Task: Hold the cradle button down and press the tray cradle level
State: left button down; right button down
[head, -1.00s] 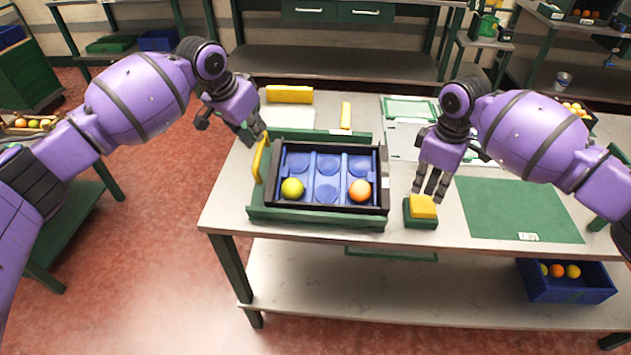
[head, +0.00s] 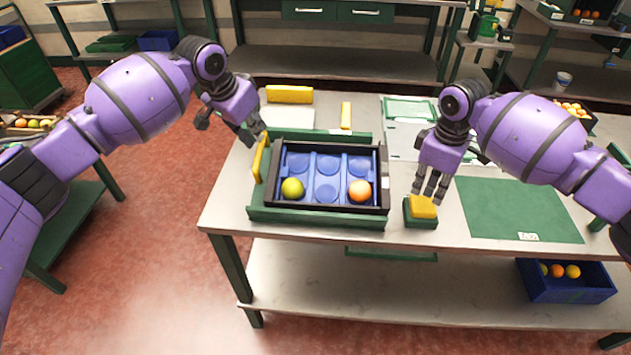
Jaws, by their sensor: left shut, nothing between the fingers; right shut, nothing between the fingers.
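The tray cradle (head: 257,213) is a green frame on the table. It holds a black-rimmed tray (head: 318,208) with a blue insert of round pockets. A yellow-green fruit (head: 292,188) sits in the front left pocket and an orange one (head: 359,190) in the front right. A yellow paddle (head: 260,159) stands at the cradle's left side. My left gripper (head: 259,138) is shut, with its fingertips at the top of this paddle. The cradle button (head: 423,207) is a yellow block on a green base. My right gripper (head: 430,199) is shut, its fingertips at the button's top; firm contact is hard to tell.
A green mat (head: 518,210) lies on the table at right. Yellow blocks (head: 289,94) and a pale green-edged board (head: 410,108) lie behind the tray. A blue crate of fruit (head: 567,286) stands on the lower shelf.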

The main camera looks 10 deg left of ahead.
aim_at(257, 152)
jog(key=shift+f, duration=1.85)
dwell(0.5)
pick_arm(q)
jog(key=shift+s+f, duration=0.2)
jog(key=shift+f, duration=1.35)
jog(key=shift+s+f, duration=0.15)
jog(key=shift+f, duration=1.3)
jog(key=shift+s+f, duration=0.1)
jog(key=shift+f, duration=0.25)
jog(key=shift+r, duration=4.25)
pick_arm(e)
jog(key=shift+r, duration=4.05)
